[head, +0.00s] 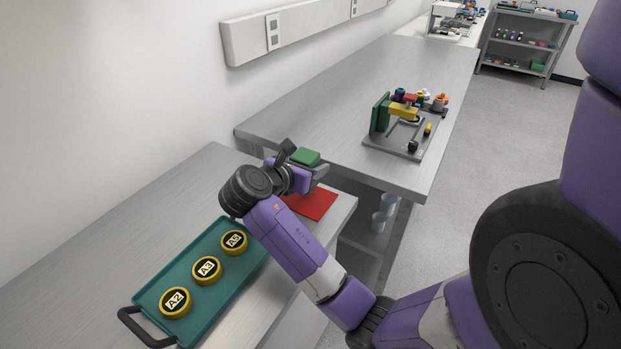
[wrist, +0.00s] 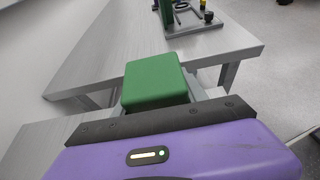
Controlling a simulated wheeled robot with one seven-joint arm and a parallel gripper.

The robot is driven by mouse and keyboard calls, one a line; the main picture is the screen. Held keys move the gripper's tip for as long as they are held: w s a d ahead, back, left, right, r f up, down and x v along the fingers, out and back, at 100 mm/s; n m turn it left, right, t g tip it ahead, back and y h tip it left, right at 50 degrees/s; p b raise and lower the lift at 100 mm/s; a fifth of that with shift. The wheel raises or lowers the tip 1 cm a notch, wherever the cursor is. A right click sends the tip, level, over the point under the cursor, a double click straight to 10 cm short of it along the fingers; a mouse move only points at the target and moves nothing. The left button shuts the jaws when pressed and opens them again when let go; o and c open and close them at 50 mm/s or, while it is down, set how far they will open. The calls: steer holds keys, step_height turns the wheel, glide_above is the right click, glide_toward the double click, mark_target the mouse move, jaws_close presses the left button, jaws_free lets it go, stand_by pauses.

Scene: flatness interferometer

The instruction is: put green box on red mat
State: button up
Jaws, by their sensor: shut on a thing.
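The green box (head: 305,156) is held in my gripper (head: 312,170), above the far end of the near metal table. In the wrist view the green box (wrist: 155,82) sticks out beyond the dark edge of my gripper; the fingers are mostly hidden there. The red mat (head: 313,203) lies flat on the near table's far right corner, below and slightly right of the gripper. My arm hides the mat's left part in the head view. The mat does not show in the wrist view.
A teal tray (head: 217,297) with black handles holds three yellow-rimmed discs, labelled A2, A3 and A5. A second metal table (head: 350,88) stands behind, bearing a grey-based fixture (head: 385,143) with coloured parts. A wall trunking (head: 300,27) runs along the left wall. Open floor lies right.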

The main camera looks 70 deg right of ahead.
step_height(320, 180, down, 4)
steer(key=shift+r, duration=0.1)
steer(key=o, duration=1.5)
steer(key=v, duration=1.2)
